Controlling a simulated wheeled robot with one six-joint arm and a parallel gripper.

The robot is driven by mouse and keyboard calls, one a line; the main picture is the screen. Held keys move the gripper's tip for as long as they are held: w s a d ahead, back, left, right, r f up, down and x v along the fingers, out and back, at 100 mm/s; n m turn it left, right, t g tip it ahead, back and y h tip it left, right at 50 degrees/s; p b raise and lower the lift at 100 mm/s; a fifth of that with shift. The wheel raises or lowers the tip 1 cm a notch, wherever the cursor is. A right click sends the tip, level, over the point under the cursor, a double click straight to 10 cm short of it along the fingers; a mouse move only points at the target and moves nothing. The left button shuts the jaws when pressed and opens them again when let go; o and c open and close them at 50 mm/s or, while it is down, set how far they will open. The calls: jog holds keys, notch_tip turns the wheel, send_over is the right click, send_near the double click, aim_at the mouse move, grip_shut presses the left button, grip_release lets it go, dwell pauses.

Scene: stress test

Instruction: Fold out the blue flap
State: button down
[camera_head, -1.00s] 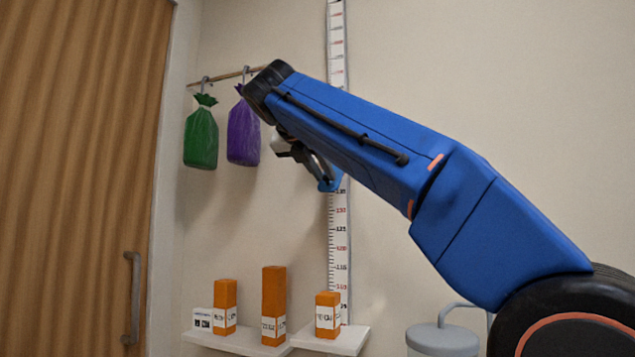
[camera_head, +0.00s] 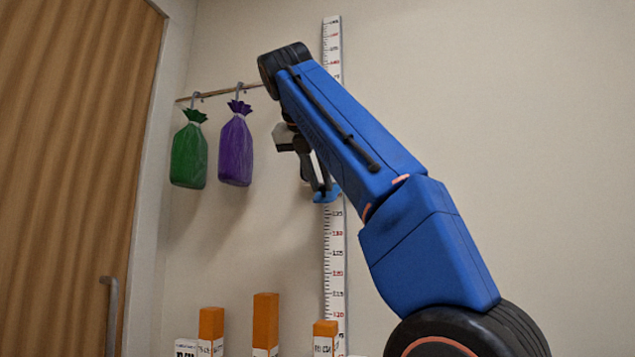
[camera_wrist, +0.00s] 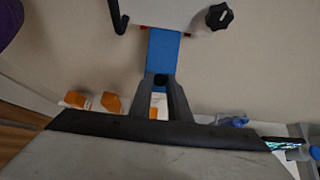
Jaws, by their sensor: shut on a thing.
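The blue flap (camera_wrist: 163,50) shows in the wrist view as a flat blue strip. Its upper end meets a pale panel with small red pieces at both sides. Its lower end is between the fingertips of my gripper (camera_wrist: 160,80), which is shut on it. In the head view a small part of the blue flap (camera_head: 327,193) shows against the measuring strip, at the tips of my gripper (camera_head: 321,187). My arm hides much of the area to its right.
A green bag (camera_head: 189,155) and a purple bag (camera_head: 235,150) hang from a rod to the left. A long measuring strip (camera_head: 334,260) runs down the wall. Orange boxes (camera_head: 265,320) stand below. A black knob (camera_wrist: 219,16) sits beside the flap's upper end.

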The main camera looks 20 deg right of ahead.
dwell(0.3)
jog(key=c, duration=1.7)
grip_release()
jog(key=shift+w, duration=0.1)
jog(key=shift+r, duration=0.1)
jog(key=shift+s+a+r, duration=0.1)
jog(key=shift+s+a, duration=1.15)
jog(key=shift+s, duration=0.5)
jog(key=shift+s+a+r, duration=0.1)
jog(key=shift+s+a, duration=1.15)
jog(key=shift+s, duration=0.5)
jog(key=shift+s+a+r, duration=0.1)
jog(key=shift+s+a, duration=1.15)
jog(key=shift+s, duration=0.5)
jog(key=shift+c, duration=0.5)
